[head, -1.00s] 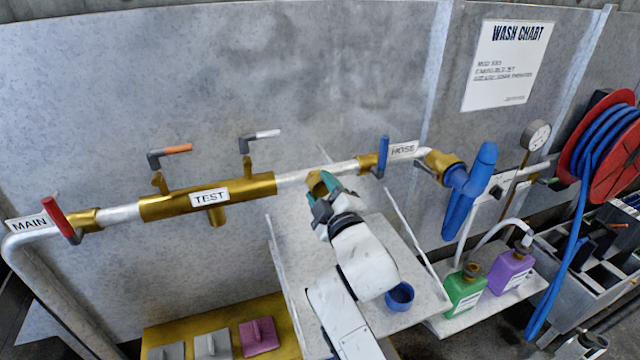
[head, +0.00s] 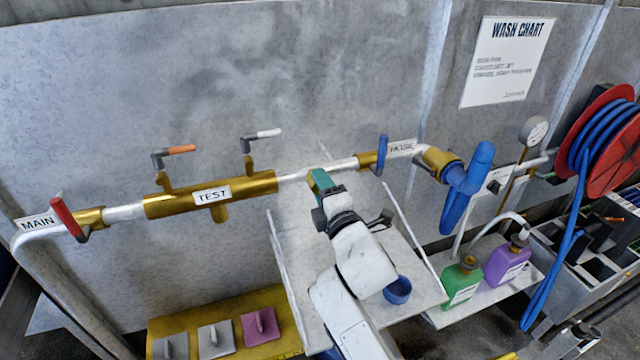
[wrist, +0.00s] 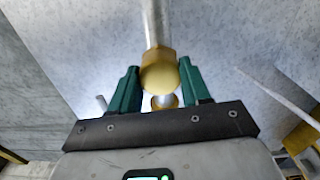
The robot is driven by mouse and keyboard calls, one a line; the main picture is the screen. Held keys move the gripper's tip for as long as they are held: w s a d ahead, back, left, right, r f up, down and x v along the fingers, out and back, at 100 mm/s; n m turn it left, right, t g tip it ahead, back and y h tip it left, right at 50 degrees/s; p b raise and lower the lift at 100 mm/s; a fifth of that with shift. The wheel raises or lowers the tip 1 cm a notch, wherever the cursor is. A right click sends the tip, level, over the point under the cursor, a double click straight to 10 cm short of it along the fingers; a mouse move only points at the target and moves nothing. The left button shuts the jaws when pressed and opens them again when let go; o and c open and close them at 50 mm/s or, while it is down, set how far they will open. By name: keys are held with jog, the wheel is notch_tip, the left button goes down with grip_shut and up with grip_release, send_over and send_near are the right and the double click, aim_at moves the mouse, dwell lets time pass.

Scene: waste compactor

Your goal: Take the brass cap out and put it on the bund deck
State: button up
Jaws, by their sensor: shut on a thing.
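The brass cap (wrist: 159,74) shows in the wrist view between the two green fingers of my gripper (wrist: 160,72), with a silver pipe behind it. My gripper is shut on it. In the head view my gripper (head: 316,182) is at the silver pipe, just right of the brass TEST section (head: 208,196), and the cap is mostly hidden there. I cannot tell whether the cap touches the pipe. A pale grey deck with raised side rails (head: 420,290), which looks like the bund deck, lies below my arm.
A blue cup (head: 398,290) stands on the deck. Green (head: 462,284) and purple (head: 506,264) bottles stand on a shelf to the right. Valve handles, red (head: 66,217) and blue (head: 382,155), stick out from the pipe. A yellow bench (head: 180,325) with several pads is lower left.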

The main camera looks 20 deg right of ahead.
jog(key=shift+n, duration=0.8)
jog(key=o, duration=1.3)
jog(key=shift+c, duration=0.2)
jog(key=shift+c, duration=0.4)
